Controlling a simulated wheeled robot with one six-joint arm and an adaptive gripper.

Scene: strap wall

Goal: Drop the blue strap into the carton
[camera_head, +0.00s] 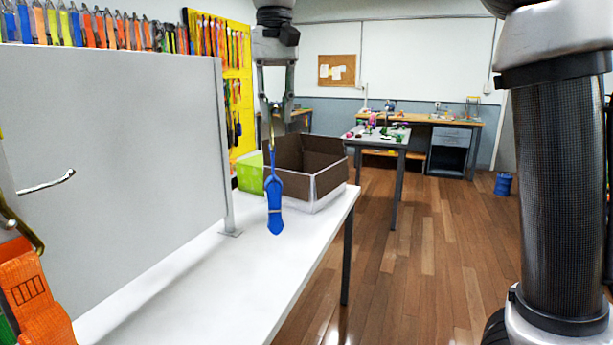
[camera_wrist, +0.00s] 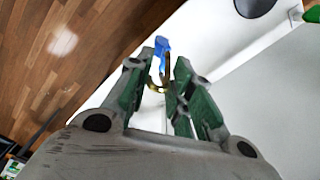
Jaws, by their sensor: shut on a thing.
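The blue strap (camera_head: 274,205) hangs upright from my gripper (camera_head: 274,108) in the head view, in front of the carton's near left side in the picture. The carton (camera_head: 328,187) is an open box, brown inside and whitish outside, standing on the white table. In the wrist view my gripper (camera_wrist: 163,84) is shut on the strap's brass-coloured hook, with part of the blue strap (camera_wrist: 162,48) showing beyond the fingertips. The carton's floor is hidden. I cannot tell how far the strap is from the carton in depth.
A green bin (camera_head: 250,175) stands beside the carton. A grey upright panel (camera_head: 120,150) with an empty hook stands on the white table (camera_head: 225,270). An orange strap (camera_head: 38,295) hangs at near left. Wooden floor lies open to the right.

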